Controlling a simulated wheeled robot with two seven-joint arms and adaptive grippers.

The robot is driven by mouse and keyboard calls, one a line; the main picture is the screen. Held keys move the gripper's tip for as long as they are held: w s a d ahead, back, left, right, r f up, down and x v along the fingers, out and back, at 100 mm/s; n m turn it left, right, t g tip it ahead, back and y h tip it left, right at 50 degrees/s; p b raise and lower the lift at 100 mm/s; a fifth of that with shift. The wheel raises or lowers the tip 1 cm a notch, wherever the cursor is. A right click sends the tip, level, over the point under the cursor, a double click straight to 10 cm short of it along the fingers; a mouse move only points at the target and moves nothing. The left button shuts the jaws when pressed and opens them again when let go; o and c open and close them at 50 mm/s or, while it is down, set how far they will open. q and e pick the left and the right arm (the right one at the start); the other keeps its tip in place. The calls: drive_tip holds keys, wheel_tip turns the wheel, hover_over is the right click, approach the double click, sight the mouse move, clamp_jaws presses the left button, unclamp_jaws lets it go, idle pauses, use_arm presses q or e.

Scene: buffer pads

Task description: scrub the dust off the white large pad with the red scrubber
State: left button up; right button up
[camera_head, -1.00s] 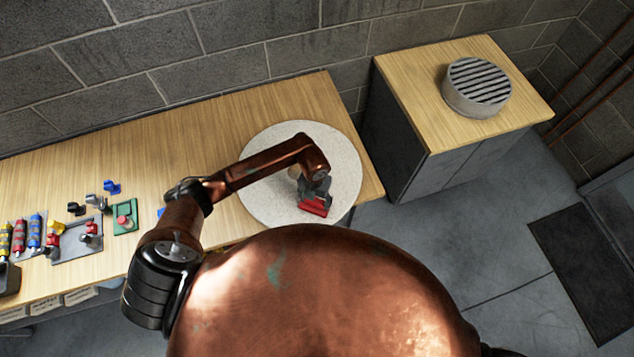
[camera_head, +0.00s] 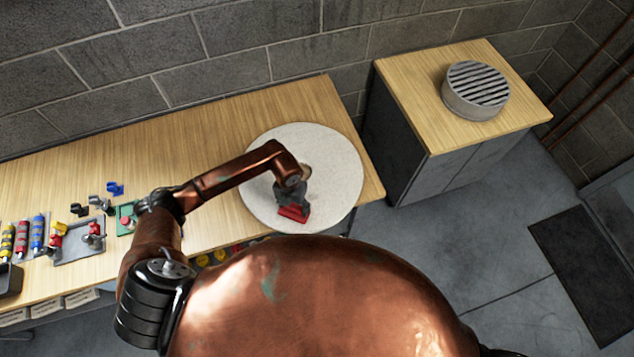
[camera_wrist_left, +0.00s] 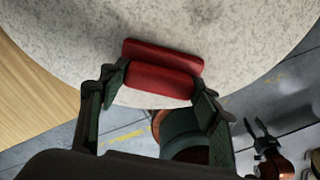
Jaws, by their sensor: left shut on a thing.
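The white large pad (camera_head: 335,165) is a round speckled disc at the right end of the wooden bench. A faint greyish patch of dust (camera_wrist_left: 200,14) shows on it at the top of the left wrist view. My left gripper (camera_head: 293,197) is shut on the red scrubber (camera_head: 293,213) over the front part of the pad. In the left wrist view the red scrubber (camera_wrist_left: 160,72) sits between the two fingers, its base at the pad's surface; I cannot tell whether it touches. My right gripper is not seen clearly in the head view.
Coloured cylinders (camera_head: 22,238), a grey tray (camera_head: 80,244) and small blue and black parts stand on the bench at left. A separate cabinet (camera_head: 440,130) at right carries a round grey grille-topped thing (camera_head: 476,90). The bench edge lies close to the pad's front.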

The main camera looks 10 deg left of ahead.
use_arm(q)
drive_tip(key=shift+s+a+r, duration=0.15)
drive_tip(key=shift+s+a, duration=0.05)
drive_tip(key=shift+a, duration=0.15)
wheel_tip(320, 180, up, 2)
drive_tip(key=shift+r+p, duration=0.25)
drive_tip(key=shift+p, duration=0.45)
wheel_tip(320, 180, up, 2)
drive_tip(key=shift+d+r+p, duration=0.1)
drive_tip(key=shift+d+p, duration=0.05)
drive_tip(key=shift+p, duration=0.55)
drive_tip(key=shift+r+p, duration=0.9)
drive_tip(key=shift+r, duration=0.65)
